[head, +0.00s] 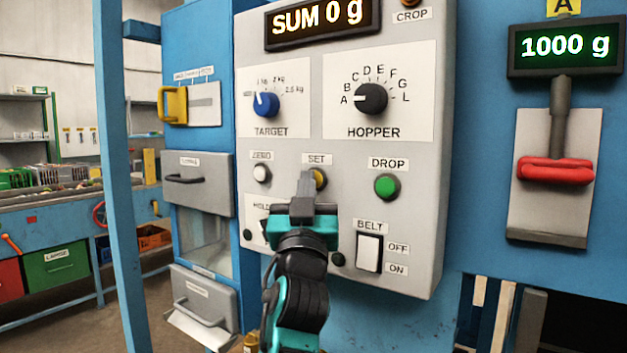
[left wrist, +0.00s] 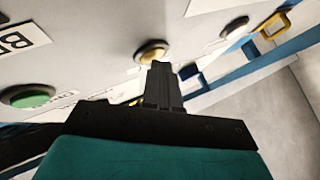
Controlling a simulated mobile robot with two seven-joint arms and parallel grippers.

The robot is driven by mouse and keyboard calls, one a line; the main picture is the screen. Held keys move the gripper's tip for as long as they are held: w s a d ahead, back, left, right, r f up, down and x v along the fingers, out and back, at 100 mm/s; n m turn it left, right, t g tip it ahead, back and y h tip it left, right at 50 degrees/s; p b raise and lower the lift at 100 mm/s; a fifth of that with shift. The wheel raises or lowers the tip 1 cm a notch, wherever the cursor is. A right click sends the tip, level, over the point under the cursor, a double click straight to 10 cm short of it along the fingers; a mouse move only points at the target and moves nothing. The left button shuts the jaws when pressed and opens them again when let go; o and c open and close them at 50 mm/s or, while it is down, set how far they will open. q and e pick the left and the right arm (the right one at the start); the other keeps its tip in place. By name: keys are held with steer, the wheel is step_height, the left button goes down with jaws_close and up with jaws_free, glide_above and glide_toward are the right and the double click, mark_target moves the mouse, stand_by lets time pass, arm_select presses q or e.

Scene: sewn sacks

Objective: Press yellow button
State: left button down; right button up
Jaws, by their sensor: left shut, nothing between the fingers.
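The yellow button (head: 320,178) sits under the SET label on the grey control panel (head: 420,230), between the white ZERO button (head: 262,173) and the green DROP button (head: 387,186). My left gripper (head: 307,178) is shut and empty, its fingertips in front of the yellow button and hiding its left part. In the left wrist view the yellow button (left wrist: 152,52) shows just beyond the shut fingertips (left wrist: 160,68). I cannot tell whether they touch it. My right gripper is not in view.
The panel also carries a blue TARGET knob (head: 266,104), a black HOPPER knob (head: 371,98) and a white BELT switch (head: 369,252). A display above reads SUM 0 g. A red-handled lever (head: 555,170) is at the right, a yellow handle (head: 173,105) at the left.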

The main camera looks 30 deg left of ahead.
arm_select(q)
steer(key=shift+s, duration=0.15)
steer(key=shift+s+f, duration=0.1)
steer(key=shift+s, duration=0.5)
steer(key=s+p, duration=0.1)
steer(key=s, duration=0.4)
steer(key=shift+a+p, duration=0.2)
steer(key=shift+p, duration=0.2)
stand_by(0.5)
